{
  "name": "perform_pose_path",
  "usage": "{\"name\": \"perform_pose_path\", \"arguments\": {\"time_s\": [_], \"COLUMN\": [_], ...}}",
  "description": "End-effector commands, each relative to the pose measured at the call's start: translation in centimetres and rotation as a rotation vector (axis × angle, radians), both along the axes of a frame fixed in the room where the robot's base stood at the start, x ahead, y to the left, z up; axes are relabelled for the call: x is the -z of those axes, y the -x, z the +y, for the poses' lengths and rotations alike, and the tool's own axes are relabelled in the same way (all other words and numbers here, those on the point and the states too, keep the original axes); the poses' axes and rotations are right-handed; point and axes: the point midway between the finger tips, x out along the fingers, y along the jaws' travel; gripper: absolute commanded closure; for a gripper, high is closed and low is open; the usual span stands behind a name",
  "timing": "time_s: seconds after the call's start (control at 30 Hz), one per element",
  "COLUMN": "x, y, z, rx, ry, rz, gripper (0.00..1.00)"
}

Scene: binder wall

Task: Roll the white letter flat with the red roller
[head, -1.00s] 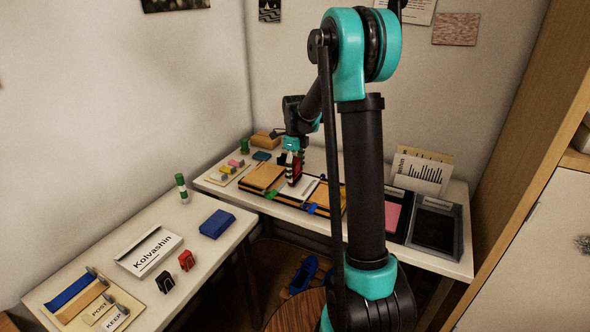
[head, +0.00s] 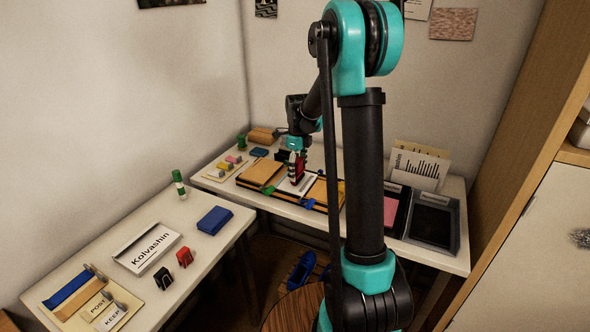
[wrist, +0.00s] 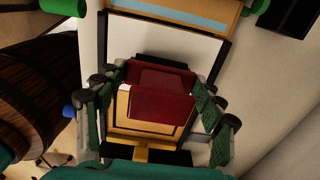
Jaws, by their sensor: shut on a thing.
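My gripper (head: 298,160) is shut on the red roller (head: 300,170), above the middle of the back table. In the wrist view my green-padded fingers (wrist: 162,98) stand on both sides of the dark red roller body (wrist: 160,103). The white letter (head: 290,188) lies in a dark-edged bay between two orange-brown panels, under and beside the roller. It also shows as a white sheet in the wrist view (wrist: 165,42). The roller hides part of the letter, and I cannot tell whether the two touch.
Green (head: 267,189) and blue (head: 307,203) pieces sit at the bay's front edge. Black trays (head: 436,230) stand to the right. The left table holds a Kolvashin box (head: 147,248), a blue block (head: 214,220) and a green-white stick (head: 179,185). A barrel (head: 297,308) stands below.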

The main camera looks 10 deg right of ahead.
Motion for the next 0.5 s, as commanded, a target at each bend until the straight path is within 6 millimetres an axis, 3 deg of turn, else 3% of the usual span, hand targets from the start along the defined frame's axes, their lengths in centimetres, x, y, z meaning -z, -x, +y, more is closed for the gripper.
{"name": "perform_pose_path", "arguments": {"time_s": [0.5], "x": [0.04], "y": [0.33], "z": [-0.53], "rx": [0.001], "ry": [0.000], "rz": [0.000], "gripper": [0.61]}}
